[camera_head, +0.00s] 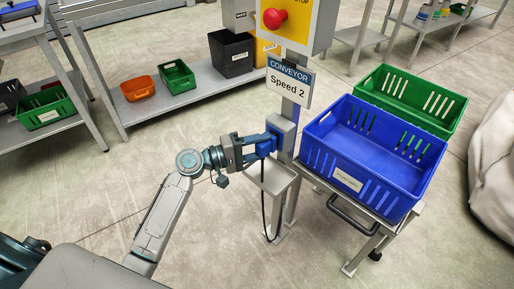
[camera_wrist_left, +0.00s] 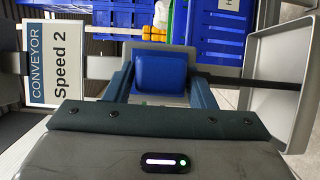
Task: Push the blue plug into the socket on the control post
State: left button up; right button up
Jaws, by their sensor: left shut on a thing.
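The blue plug (camera_head: 265,146) is between the fingers of my left gripper (camera_head: 254,148), which is shut on it. A dark cable hangs from the plug towards the floor. The socket box (camera_head: 282,130) is grey and sits on the control post (camera_head: 292,112). The plug is right at the socket's face; I cannot tell how deep it sits. In the left wrist view the plug (camera_wrist_left: 161,72) is large and centred between both fingers, and it hides the socket opening. My right gripper is not in view.
A small grey shelf (camera_head: 272,178) is below the plug. A blue crate (camera_head: 330,178) on a stand is to the right, with a green crate (camera_head: 440,95) behind. The "Conveyor Speed 2" sign (camera_head: 290,84) and red stop button (camera_head: 274,18) are above. Open floor lies in front.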

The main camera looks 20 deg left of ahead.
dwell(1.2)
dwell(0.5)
pick_arm(q)
jog(key=shift+w, duration=0.1)
dwell(0.4)
jog(key=shift+w+d, duration=0.2)
jog(key=shift+w, duration=0.2)
jog(key=o, duration=1.1)
